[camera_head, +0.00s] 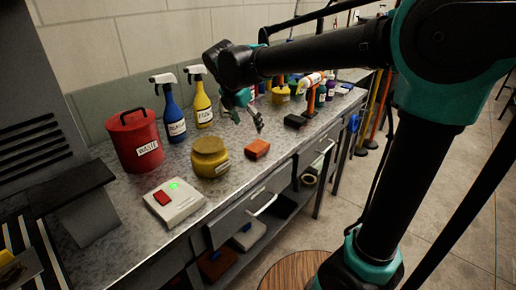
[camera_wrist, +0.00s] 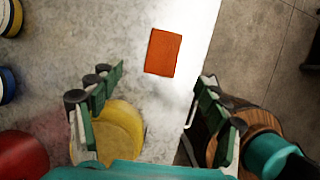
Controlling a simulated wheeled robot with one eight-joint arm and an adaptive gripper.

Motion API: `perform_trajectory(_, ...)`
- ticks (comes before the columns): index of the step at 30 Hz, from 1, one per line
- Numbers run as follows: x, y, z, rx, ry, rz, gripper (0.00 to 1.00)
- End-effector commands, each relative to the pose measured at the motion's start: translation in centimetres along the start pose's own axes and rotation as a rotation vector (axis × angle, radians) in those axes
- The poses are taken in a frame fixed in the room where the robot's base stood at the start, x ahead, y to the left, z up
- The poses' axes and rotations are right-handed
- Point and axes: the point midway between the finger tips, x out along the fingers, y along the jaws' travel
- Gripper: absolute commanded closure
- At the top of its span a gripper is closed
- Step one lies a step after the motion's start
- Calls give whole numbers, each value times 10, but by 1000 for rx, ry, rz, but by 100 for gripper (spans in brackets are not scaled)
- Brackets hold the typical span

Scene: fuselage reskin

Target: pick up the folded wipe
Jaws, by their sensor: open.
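An orange-red flat block (camera_head: 257,149), which looks like the folded wipe, lies on the grey metal bench near its front edge. It also shows whole in the wrist view (camera_wrist: 163,52), ahead of my fingers and roughly centred between them. My gripper (camera_head: 248,122) is open and empty, above the bench and a little behind the block in the head view. In the wrist view its two fingers (camera_wrist: 160,82) are spread wide, with the block beyond the tips and not touched.
A yellow jar (camera_head: 210,158) stands left of the block. A red waste bin (camera_head: 134,140), blue spray bottle (camera_head: 174,115) and yellow spray bottle (camera_head: 202,105) stand farther left. A dark block (camera_head: 295,121) lies to the right.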

Motion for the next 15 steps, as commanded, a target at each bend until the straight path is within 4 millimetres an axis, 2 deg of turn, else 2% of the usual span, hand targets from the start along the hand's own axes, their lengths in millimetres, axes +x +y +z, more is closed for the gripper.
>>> perform_trajectory(1,11,0,0,2,0,0,24)
perform_trajectory(6,41,0,0,3,0,0,24)
perform_trajectory(15,63,-1,-1,2,1,0,24)
